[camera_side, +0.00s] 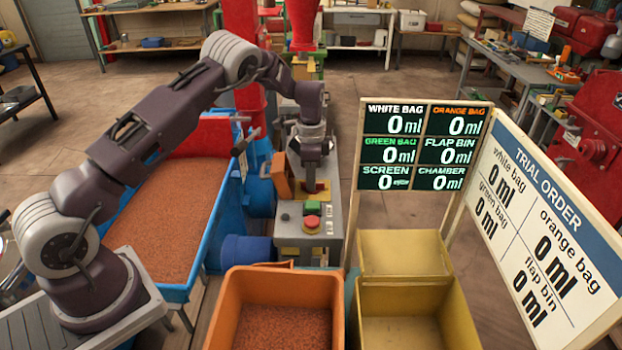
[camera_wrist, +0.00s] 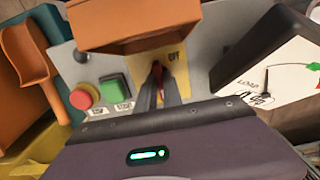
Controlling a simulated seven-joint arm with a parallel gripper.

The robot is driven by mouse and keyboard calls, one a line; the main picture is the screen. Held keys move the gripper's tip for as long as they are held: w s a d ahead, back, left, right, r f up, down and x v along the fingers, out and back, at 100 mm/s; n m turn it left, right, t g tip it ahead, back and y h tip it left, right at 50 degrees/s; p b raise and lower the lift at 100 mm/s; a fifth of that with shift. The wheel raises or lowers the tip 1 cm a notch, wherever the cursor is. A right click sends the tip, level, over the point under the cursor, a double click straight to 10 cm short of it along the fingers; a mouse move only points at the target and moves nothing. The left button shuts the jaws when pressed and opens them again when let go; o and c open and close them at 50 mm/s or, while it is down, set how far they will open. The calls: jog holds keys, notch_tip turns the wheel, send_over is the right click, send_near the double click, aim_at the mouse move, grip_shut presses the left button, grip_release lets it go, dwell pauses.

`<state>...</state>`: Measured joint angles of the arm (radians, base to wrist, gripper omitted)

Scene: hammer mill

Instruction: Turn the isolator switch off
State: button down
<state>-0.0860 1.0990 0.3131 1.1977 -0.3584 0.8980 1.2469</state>
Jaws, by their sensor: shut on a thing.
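The isolator switch's red handle (camera_wrist: 166,76) stands on a yellow plate (camera_wrist: 146,62) with an "OFF" mark at its right in the wrist view. My gripper (camera_wrist: 159,88) is over the plate, its narrow dark fingers shut on the red handle. The fingers cover much of the handle, so its exact angle is hard to read. In the side view my gripper (camera_side: 315,181) points down at the yellow plate (camera_side: 322,190) on top of the grey control box (camera_side: 337,228); the handle is mostly hidden there.
A green button (camera_side: 312,207) and a red mushroom button (camera_side: 312,222) sit close in front of the switch. An orange block (camera_wrist: 125,25) stands right beside the plate. An orange bin (camera_side: 225,315) and yellow bin (camera_side: 400,298) stand in front. The display board reads zeros.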

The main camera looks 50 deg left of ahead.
jog(key=shift+n, duration=0.3)
jog(key=n, duration=0.4)
jog(key=shift+d, duration=0.1)
jog(key=n, duration=0.9)
jog(key=shift+d, duration=0.15)
jog(key=n, duration=0.4)
jog(key=shift+d+r, duration=0.1)
jog(key=shift+n, duration=0.3)
jog(key=c, duration=1.5)
grip_release()
